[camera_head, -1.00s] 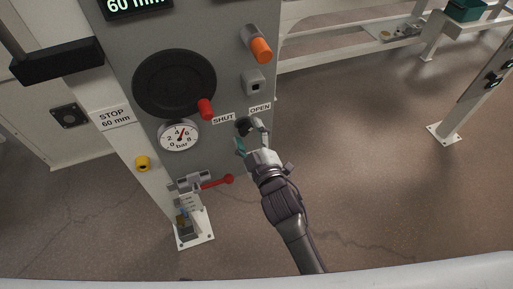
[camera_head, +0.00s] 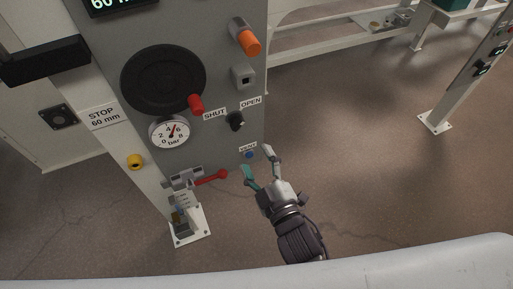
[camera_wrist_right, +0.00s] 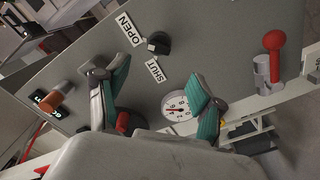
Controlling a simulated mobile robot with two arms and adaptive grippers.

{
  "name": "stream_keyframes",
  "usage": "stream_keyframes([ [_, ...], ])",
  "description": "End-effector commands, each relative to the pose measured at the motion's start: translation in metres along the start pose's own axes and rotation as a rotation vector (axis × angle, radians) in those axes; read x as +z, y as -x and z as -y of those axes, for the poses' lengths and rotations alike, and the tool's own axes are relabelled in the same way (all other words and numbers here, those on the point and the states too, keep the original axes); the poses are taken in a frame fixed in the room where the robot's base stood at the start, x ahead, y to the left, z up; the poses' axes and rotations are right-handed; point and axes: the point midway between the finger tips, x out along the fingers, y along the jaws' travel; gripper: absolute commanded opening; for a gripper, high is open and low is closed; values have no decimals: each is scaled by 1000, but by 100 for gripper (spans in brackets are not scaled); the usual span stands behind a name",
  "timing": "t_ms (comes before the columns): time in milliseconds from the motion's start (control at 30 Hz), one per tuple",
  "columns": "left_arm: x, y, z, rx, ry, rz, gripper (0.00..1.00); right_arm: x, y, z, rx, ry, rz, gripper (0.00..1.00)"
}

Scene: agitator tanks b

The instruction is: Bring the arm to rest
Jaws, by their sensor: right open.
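My right gripper (camera_head: 259,164) is open and empty in the head view, in front of the lower right edge of the grey control panel (camera_head: 222,65). Its two fingers are spread and also show in the right wrist view (camera_wrist_right: 160,88). A black selector knob (camera_head: 236,121) sits just above the fingers, below the SHUT and OPEN labels; it appears beyond and between the fingers in the right wrist view (camera_wrist_right: 158,42). The gripper is apart from the knob. A small blue button (camera_head: 249,155) shows close to the fingertips; I cannot tell if they touch it. My left gripper is not in view.
The panel carries a black handwheel (camera_head: 163,79) with a red handle, a pressure gauge (camera_head: 170,132), an orange knob (camera_head: 248,42) and a red-handled lever (camera_head: 211,178). A yellow knob (camera_head: 135,161) is on the post. Open floor (camera_head: 350,140) lies to the right.

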Motion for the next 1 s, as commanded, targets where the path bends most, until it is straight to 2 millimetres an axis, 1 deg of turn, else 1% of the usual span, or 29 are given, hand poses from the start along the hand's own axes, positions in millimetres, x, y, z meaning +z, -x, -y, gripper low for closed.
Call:
stream_keyframes([
  [233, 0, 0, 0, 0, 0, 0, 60, 2, 0, 1, -3, -2, 4, 68],
  [300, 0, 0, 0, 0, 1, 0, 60, 10, 0, 8, -20, -14, 26, 68],
  [367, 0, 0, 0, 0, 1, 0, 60, 26, 0, 19, -48, -38, 65, 68],
  [467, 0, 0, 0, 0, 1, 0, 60, 72, 6, 50, -126, -107, 184, 68],
  [500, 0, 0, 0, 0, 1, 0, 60, 96, 12, 66, -163, -142, 248, 68],
  [567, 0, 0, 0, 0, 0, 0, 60, 134, 24, 90, -218, -203, 355, 68],
  [600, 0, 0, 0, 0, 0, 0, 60, 159, 34, 106, -252, -244, 430, 68],
  [667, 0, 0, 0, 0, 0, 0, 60, 195, 53, 128, -297, -304, 544, 68],
  [700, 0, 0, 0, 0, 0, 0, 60, 218, 67, 141, -323, -343, 622, 68],
  [767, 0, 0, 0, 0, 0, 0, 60, 250, 90, 159, -356, -400, 734, 68],
  [800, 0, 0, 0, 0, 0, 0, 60, 268, 106, 169, -372, -435, 804, 68],
  [867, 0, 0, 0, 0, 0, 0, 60, 290, 128, 181, -392, -480, 897, 68],
  [900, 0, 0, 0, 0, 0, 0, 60, 303, 142, 188, -402, -507, 955, 68],
  [1000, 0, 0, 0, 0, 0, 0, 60, 330, 174, 202, -419, -568, 1083, 68],
])
